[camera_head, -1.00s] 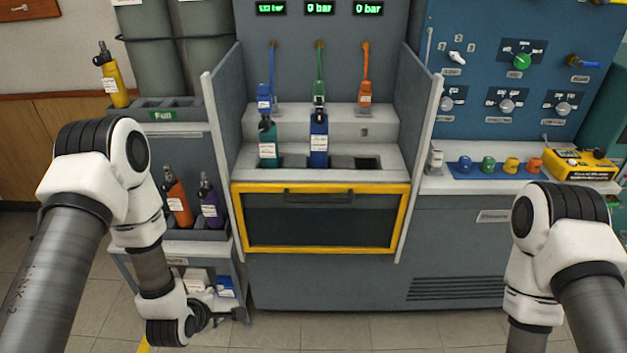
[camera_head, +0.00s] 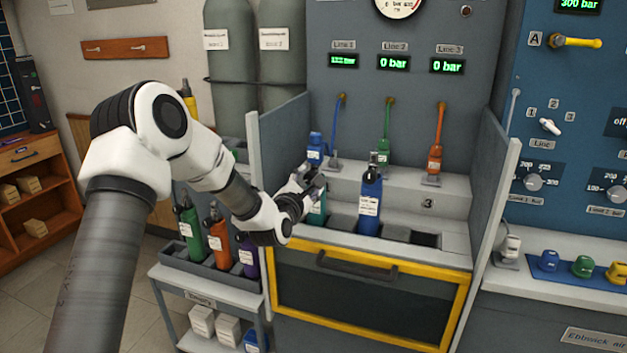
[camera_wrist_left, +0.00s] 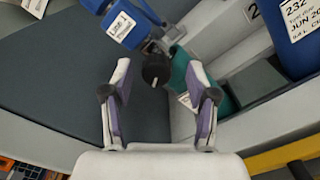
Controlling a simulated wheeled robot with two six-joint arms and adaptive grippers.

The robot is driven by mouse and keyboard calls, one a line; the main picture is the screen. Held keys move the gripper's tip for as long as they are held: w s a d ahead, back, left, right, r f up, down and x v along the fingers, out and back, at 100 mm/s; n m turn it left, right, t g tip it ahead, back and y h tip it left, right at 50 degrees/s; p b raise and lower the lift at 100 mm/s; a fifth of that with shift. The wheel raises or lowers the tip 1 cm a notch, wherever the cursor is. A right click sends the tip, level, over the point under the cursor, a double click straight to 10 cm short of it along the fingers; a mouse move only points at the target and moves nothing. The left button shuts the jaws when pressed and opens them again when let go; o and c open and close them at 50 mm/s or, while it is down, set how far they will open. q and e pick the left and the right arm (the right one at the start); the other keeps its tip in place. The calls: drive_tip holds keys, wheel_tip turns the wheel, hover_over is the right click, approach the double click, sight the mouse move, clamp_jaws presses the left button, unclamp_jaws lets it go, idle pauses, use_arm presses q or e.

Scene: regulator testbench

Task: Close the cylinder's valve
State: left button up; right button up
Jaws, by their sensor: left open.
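A teal cylinder (camera_head: 318,212) stands in the leftmost slot of the bench, partly hidden by my left gripper (camera_head: 311,181). In the left wrist view its teal body (camera_wrist_left: 181,72) lies behind a black valve knob (camera_wrist_left: 156,70). The open fingers of my left gripper (camera_wrist_left: 158,84) stand on either side of the knob near their tips, with visible gaps. A blue connector labelled Line 1 (camera_wrist_left: 118,22) sits beside the valve; it also shows in the head view (camera_head: 315,150). My right gripper is out of view.
A blue cylinder (camera_head: 370,205) stands in the middle slot; the right slot (camera_head: 425,239) is empty. A grey side panel (camera_head: 285,150) rises left of the slots. Green (camera_head: 191,236), orange (camera_head: 219,250) and purple (camera_head: 248,262) cylinders stand on a cart at left.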

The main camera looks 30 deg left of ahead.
use_arm(q)
drive_tip(key=shift+w+a, duration=0.25)
drive_tip(key=shift+w, duration=0.25)
drive_tip(key=shift+w+a, duration=0.25)
drive_tip(key=shift+w, duration=0.2)
drive_tip(key=shift+d, duration=0.1)
drive_tip(key=shift+c, duration=0.4)
clamp_jaws()
